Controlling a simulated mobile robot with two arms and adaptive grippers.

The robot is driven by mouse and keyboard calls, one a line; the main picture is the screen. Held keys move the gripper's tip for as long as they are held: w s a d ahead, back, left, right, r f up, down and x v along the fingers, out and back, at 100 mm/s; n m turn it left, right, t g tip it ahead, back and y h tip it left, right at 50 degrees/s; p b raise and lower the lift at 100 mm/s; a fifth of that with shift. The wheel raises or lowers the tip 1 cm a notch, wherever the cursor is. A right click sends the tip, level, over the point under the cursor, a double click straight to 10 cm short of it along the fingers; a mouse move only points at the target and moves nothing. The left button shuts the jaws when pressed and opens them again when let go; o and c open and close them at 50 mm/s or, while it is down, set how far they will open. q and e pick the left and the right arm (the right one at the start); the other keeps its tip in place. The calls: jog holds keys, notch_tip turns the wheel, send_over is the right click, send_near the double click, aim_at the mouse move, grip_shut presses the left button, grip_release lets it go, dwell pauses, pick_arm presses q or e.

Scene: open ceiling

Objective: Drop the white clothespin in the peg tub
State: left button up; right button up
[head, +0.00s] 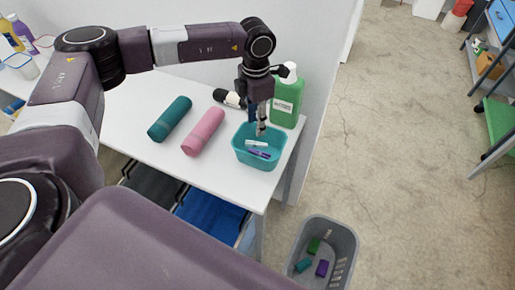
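The teal peg tub (259,162) stands on the white table near its right front corner. Inside it lie a small white piece (256,143), which looks like the white clothespin, and a purple piece (260,154). My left gripper (261,132) points straight down over the back of the tub, its fingertips at about rim level, just behind the white piece. The fingers are small and seen edge-on, so I cannot tell whether they are open or touch the white piece. My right gripper is out of view.
A green bottle (287,103) stands close behind the tub. A pink roll (204,132), a teal roll (170,119) and a black-and-white item (229,98) lie to the left on the white table (130,105). A grey basket (342,240) with small coloured items stands on the floor.

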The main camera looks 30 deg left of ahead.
pick_arm(q)
notch_tip(320, 180, up, 9)
dwell(0.3)
dwell(0.4)
